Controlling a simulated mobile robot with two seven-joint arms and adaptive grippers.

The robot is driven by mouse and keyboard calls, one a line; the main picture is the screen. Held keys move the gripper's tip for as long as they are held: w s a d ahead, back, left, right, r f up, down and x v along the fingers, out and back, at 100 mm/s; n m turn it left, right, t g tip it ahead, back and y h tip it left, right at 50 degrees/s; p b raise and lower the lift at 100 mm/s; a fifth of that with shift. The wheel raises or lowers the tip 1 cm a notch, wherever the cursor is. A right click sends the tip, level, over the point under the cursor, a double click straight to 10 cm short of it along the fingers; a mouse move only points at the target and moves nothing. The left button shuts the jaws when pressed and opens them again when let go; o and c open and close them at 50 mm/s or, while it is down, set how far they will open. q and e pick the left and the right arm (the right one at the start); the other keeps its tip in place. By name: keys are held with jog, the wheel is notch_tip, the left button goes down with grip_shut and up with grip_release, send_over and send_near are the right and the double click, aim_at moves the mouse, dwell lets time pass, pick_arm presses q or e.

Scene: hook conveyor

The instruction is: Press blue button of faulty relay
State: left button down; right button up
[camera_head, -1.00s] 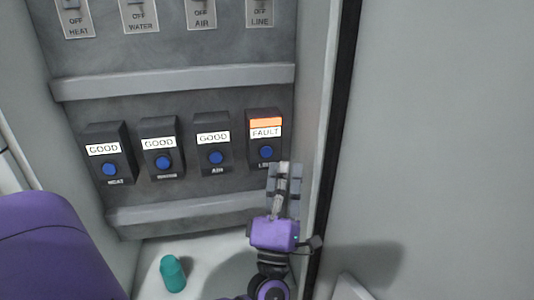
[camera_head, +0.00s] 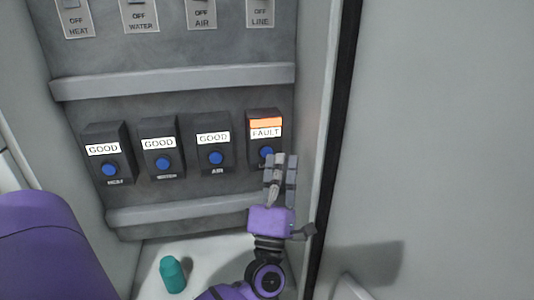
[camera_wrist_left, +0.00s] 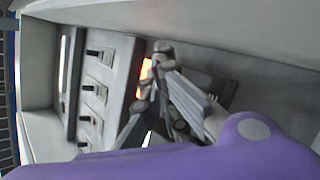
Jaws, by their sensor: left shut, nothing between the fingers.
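The faulty relay (camera_head: 264,124) is the rightmost dark box in the lower row. It has a lit orange lamp and a label reading FAULT. Its blue button (camera_head: 267,151) shows just above my left gripper's fingertips. My left gripper (camera_head: 280,157) is shut and empty, with its tips at the lower part of this relay, partly covering the button and the LINE label. I cannot tell whether they touch. In the left wrist view the orange lamp (camera_wrist_left: 145,72) glows beside the fingers, and the button is hidden. My right gripper is not in view.
Three relays marked GOOD, such as the AIR relay (camera_head: 213,140), stand to the left. A grey rail (camera_head: 175,82) runs above, with switches higher up. A teal cylinder (camera_head: 172,275) stands on the cabinet floor. The cabinet's side wall is close on the right.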

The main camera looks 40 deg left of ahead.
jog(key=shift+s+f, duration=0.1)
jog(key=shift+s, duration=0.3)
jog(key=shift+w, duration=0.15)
pick_arm(q)
jog(key=shift+w+a, duration=0.3)
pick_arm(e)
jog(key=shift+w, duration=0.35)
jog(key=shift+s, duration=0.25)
pick_arm(q)
jog(key=shift+a, duration=0.1)
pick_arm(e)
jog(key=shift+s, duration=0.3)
